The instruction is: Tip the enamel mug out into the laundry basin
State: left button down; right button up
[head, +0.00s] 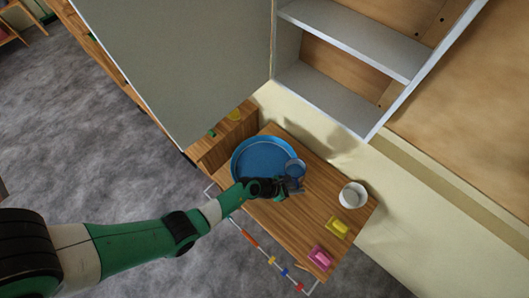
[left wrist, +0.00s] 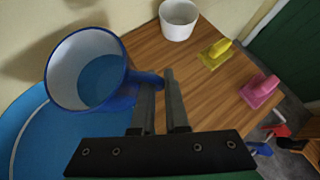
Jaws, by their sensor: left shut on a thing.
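The enamel mug (left wrist: 88,72) is blue outside and pale inside, with a flat blue area within. I cannot tell whether that is liquid. In the head view the mug (head: 295,168) is at the right rim of the round blue laundry basin (head: 240,172), partly over it. The basin (left wrist: 25,150) also shows at lower left in the left wrist view. My left gripper (head: 291,187) is shut on the mug's handle, and its fingers (left wrist: 160,85) show in the wrist view. The mug's opening faces the wrist camera; its exact tilt is unclear. My right gripper is out of view.
A wooden table (head: 299,215) bears the basin, a white pot (head: 353,196), a yellow brush-like thing (head: 337,227) and a pink one (head: 321,257). A rail with coloured items (head: 271,260) runs along its front. A grey cabinet door (head: 185,60) hangs open beyond, beside shelves (head: 345,45).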

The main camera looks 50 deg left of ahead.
aim_at(294, 179)
pick_arm(q)
jog(key=a+t+h+b, duration=0.1)
jog(key=b, duration=0.2)
jog(key=s+a+n+h+b, duration=0.1)
jog(key=b, duration=0.2)
jog(key=a+t+h+b, duration=0.1)
jog(key=b, duration=0.2)
jog(key=shift+s+f+n+t+b, duration=0.2)
jog(key=shift+s+n+t+b, duration=0.1)
jog(key=shift+b, duration=0.1)
jog(key=shift+a+b, duration=0.1)
jog(key=shift+b, duration=0.3)
jog(key=shift+s+a+f+t+h+b, duration=0.2)
jog(key=shift+a+t+h+b, duration=0.2)
jog(key=shift+b, duration=0.45)
jog(key=b, duration=0.2)
jog(key=t+h+b, duration=0.1)
jog(key=b, duration=0.1)
jog(key=shift+s+a+r+n+b, duration=0.1)
jog(key=shift+s+a+n+b, duration=0.1)
jog(key=shift+a+n+b, duration=0.15)
jog(key=shift+s+a+r+n+t+h+b, duration=0.15)
jog(key=shift+a+r+n+t+h+b, duration=0.35)
jog(key=shift+b, duration=0.55)
jog(key=shift+s+a+r+n+t+h+b, duration=0.15)
jog(key=shift+r+t+h+b, duration=0.5)
jog(key=shift+b, duration=0.35)
